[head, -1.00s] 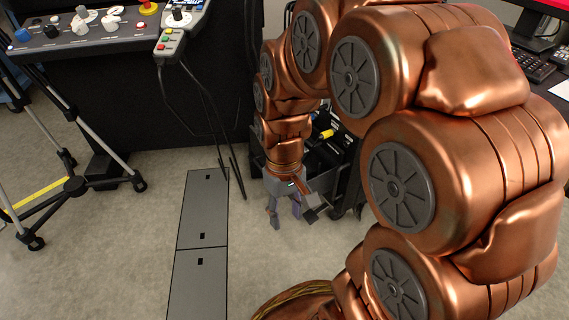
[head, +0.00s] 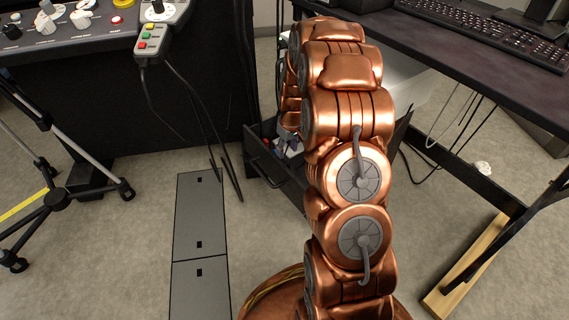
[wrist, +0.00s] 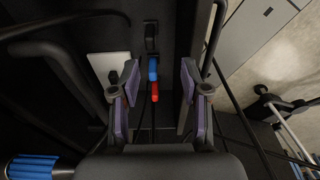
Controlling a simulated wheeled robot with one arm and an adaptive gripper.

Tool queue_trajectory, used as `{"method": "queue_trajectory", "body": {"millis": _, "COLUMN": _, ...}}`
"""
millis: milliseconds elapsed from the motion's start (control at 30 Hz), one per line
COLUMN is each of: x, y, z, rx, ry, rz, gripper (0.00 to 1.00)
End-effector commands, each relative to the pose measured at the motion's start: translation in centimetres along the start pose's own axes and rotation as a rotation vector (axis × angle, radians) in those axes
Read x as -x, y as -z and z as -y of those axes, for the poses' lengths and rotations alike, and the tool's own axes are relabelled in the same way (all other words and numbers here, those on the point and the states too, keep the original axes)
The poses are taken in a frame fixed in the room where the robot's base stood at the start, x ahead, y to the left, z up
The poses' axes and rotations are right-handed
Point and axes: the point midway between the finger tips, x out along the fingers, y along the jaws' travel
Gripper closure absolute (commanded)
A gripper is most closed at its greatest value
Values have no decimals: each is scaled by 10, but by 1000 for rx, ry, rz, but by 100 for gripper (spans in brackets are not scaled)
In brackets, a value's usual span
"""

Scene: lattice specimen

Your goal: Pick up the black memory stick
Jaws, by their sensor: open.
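My gripper (wrist: 159,78) is open in the wrist view, its two purple-padded fingers apart with nothing gripped. It points down into a dark open drawer (head: 272,180), which the head view shows beside my arm. Only a small grey part of the gripper (head: 290,146) shows there. I cannot clearly make out the black memory stick. A small dark piece (wrist: 113,77) by the left finger, against a pale flat item (wrist: 105,66), may be it, but it is too dim to tell.
A blue-and-red tool (wrist: 153,78) lies between the fingers' lines of view, with a black looped part (wrist: 151,38) beyond it. The drawer walls are close around the gripper. A dark desk (head: 460,60) stands right, and a control console (head: 75,40) left.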

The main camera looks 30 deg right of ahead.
Motion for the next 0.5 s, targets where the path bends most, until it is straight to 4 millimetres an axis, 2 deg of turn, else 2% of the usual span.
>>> {"method": "queue_trajectory", "body": {"millis": 67, "x": -10, "y": 3, "z": -14, "rx": -5, "ry": -9, "rz": -11, "gripper": 54}}
{"method": "queue_trajectory", "body": {"millis": 133, "x": -23, "y": 0, "z": -15, "rx": -5, "ry": -10, "rz": -12, "gripper": 54}}
{"method": "queue_trajectory", "body": {"millis": 500, "x": -46, "y": -4, "z": -21, "rx": -15, "ry": -11, "rz": -10, "gripper": 54}}
